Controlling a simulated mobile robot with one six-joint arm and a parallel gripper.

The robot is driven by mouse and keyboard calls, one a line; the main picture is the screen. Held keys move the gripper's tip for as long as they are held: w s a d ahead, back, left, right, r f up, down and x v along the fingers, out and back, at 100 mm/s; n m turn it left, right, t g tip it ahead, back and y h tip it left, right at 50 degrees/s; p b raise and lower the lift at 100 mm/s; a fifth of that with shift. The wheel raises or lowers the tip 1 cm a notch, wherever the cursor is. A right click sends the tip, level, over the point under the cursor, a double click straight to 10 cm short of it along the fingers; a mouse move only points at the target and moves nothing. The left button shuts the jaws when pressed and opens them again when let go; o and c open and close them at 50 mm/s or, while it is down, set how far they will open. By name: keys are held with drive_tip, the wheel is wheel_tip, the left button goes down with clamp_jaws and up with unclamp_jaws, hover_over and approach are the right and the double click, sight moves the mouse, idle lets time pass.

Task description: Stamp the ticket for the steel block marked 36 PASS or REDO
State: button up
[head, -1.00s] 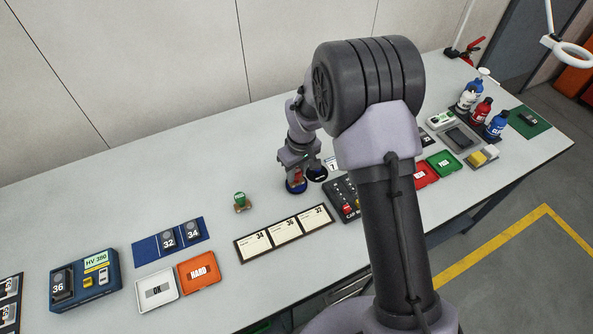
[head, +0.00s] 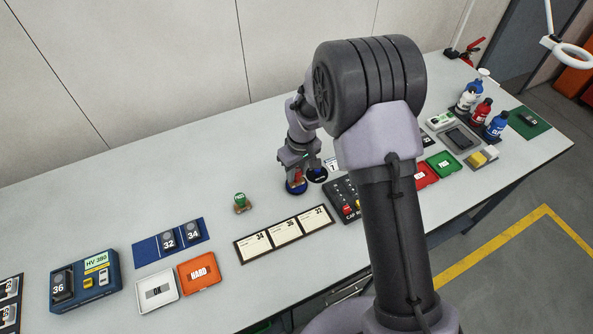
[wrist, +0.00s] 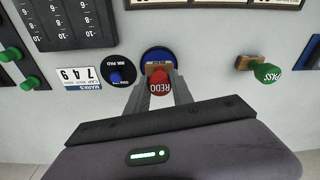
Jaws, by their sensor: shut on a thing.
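My gripper (wrist: 158,92) is shut on the red REDO stamp (wrist: 157,80). The stamp's wooden foot is at the blue round pad (wrist: 146,54); I cannot tell whether it touches. The head view shows the same red stamp (head: 297,177) over the blue pad (head: 290,189). The green PASS stamp (head: 240,200) stands alone on the table, and also shows in the wrist view (wrist: 266,72). A strip holds three tickets, with the 36 ticket (head: 286,231) in the middle. The steel block marked 36 (head: 61,285) sits on the blue tester (head: 90,292), whose display appears to read HV 380.
A dark control panel (head: 344,196) is close to the right. Blocks 32 and 34 are on a blue mat (head: 147,250). White OK and orange HARD trays (head: 199,285) lie in front.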

wheel_tip(320, 180, up, 7)
drive_tip(key=p, duration=0.4)
drive_tip(key=shift+f, duration=0.3)
drive_tip(key=shift+b, duration=0.3)
drive_tip(key=s+a+b, duration=0.3)
drive_tip(key=s+b, duration=0.3)
drive_tip(key=s, duration=0.1)
drive_tip(key=b, duration=0.4)
hover_over(287, 235)
drive_tip(key=f, duration=0.1)
wheel_tip(287, 235, down, 6)
drive_tip(key=b, duration=0.4)
drive_tip(key=shift+w+r, duration=0.1)
drive_tip(key=shift+r, duration=0.1)
drive_tip(key=shift+f+b, duration=0.65)
drive_tip(key=shift+b, duration=0.1)
drive_tip(key=shift+r, duration=0.1)
